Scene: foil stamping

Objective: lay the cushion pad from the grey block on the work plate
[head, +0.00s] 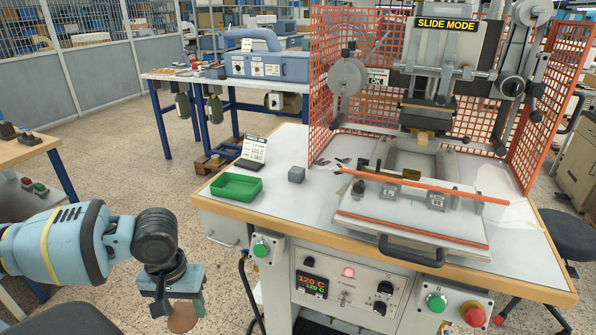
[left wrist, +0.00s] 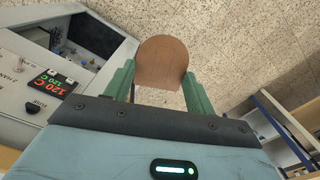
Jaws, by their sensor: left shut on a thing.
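My left gripper (head: 184,305) is at the lower left of the head view, off the table's front left side and over the floor. It is shut on a brown rounded piece, the cushion pad (head: 183,318). In the left wrist view the pad (left wrist: 162,64) sits between the two green fingers (left wrist: 160,88). The grey block (head: 296,174) stands on the table with nothing visible on top. The pale work plate (head: 385,229) lies in front of the press, with orange rails along it. My right gripper is not in view.
A green tray (head: 236,187) and a small sign (head: 254,148) stand left of the grey block. The press (head: 435,75) has an orange mesh guard (head: 330,80) around it. A black handle (head: 411,252) sticks out at the plate's front. Control buttons line the table's front.

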